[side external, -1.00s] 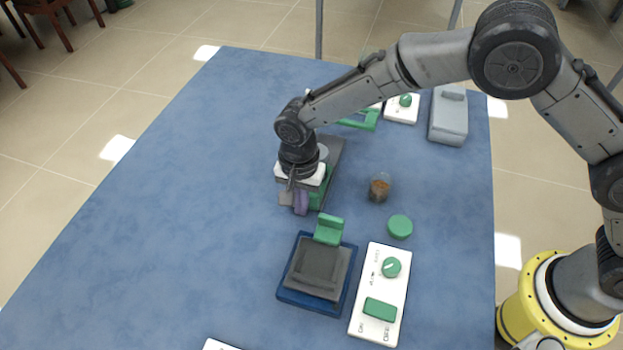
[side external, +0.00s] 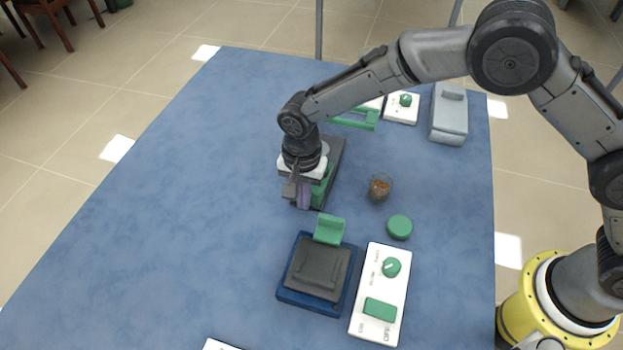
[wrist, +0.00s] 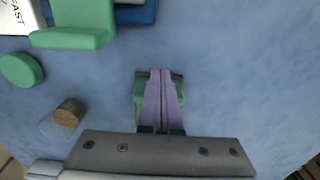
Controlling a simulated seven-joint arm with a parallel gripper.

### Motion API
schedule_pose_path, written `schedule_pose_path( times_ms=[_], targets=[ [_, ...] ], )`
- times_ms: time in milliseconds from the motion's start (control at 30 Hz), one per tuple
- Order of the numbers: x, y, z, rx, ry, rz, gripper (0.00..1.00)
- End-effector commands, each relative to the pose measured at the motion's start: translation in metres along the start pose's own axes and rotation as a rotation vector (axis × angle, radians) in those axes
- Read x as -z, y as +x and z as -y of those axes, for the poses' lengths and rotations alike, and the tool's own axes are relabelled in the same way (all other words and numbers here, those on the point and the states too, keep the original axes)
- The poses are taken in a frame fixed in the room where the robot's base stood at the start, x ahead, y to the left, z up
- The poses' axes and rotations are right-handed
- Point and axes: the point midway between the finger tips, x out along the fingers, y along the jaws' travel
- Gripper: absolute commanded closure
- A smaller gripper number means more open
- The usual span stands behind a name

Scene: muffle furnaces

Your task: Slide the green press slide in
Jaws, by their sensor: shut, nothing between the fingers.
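The green press slide (side external: 321,190) shows as a green block at the near end of a long dark press body (side external: 334,160), partly hidden by my wrist. My gripper (side external: 303,204) is pointed down at this near end, its purple fingers in front of the green block. In the wrist view my gripper (wrist: 161,72) has both purple fingers shut together with nothing between them. Green parts of the slide (wrist: 139,95) show on both sides of the fingers, with a dark edge behind the tips. I cannot tell whether the fingers touch it.
A blue-based device (side external: 318,270) with a dark plate and green upright tab stands nearer the camera. A white control panel (side external: 381,293), a green disc (side external: 399,227) and a small jar (side external: 380,187) are to the right. A grey box (side external: 448,115) is behind. The left tabletop is clear.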

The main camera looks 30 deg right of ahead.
Motion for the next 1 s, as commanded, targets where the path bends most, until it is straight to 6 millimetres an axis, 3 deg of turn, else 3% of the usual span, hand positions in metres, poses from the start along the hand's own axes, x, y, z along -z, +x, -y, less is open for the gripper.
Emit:
schedule_pose_path(
  times_ms=[1000],
  targets=[
    [0.057, 0.000, 0.000, 0.000, 0.001, -0.001, 1.00]
  ],
)
